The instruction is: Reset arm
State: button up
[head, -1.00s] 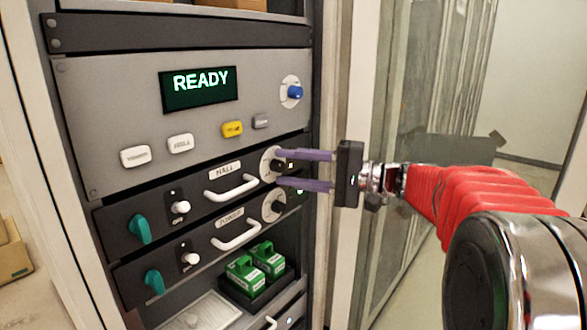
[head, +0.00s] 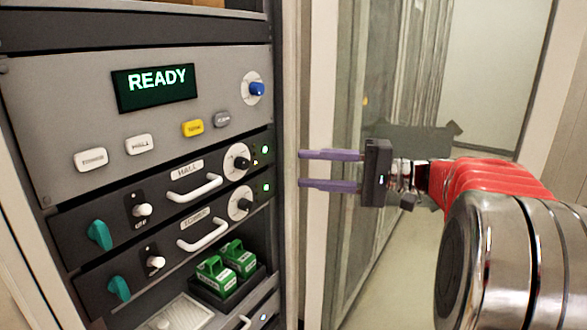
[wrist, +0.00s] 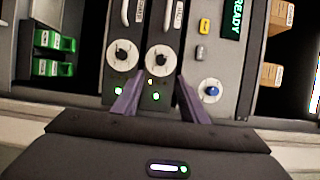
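My gripper (head: 301,170) is at the right of the rack in the head view. Its two purple fingers are apart with nothing between them, and they point left toward the rack, clear of it. In the wrist view my gripper (wrist: 155,88) is also open, its fingertips appearing over the lower part of the panels. The rack's top panel (head: 80,110) carries a green READY display (head: 155,87) and a blue knob (head: 257,89). The HALL module (head: 72,222) has a round dial (head: 237,158), and a similar dial (head: 241,202) is on the module below.
White handles (head: 194,188) and teal knobs (head: 99,235) stick out from the modules. Green boxes (head: 228,267) sit in a lower bay. Glass panels (head: 385,75) stand behind my arm. The space between the fingertips and the rack looks free.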

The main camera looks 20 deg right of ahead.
jog(key=shift+v, duration=0.8)
jog(key=s+a+f+m+g+h, duration=0.1)
jog(key=s+f+g+h, duration=0.2)
jog(key=f, duration=0.7)
jog(key=s+a+f+m+g+h, duration=0.2)
jog(key=s+f+h, duration=0.25)
jog(key=f, duration=0.65)
jog(key=s+a+f+n+g+h, duration=0.1)
jog(key=s+f+n+h, duration=0.1)
jog(key=s+h, duration=0.15)
jog(key=s+a+f+n+h, duration=0.2)
jog(key=s+n+h, duration=0.1)
jog(key=s, duration=0.2)
jog(key=s+a+r+n+t+h, duration=0.1)
jog(key=s+a+r+n+t, duration=0.1)
jog(key=a, duration=0.4)
jog(key=shift+s+a+r+n, duration=0.35)
jog(key=shift+s+n, duration=0.55)
jog(key=shift+n, duration=0.3)
jog(key=shift+d, duration=0.1)
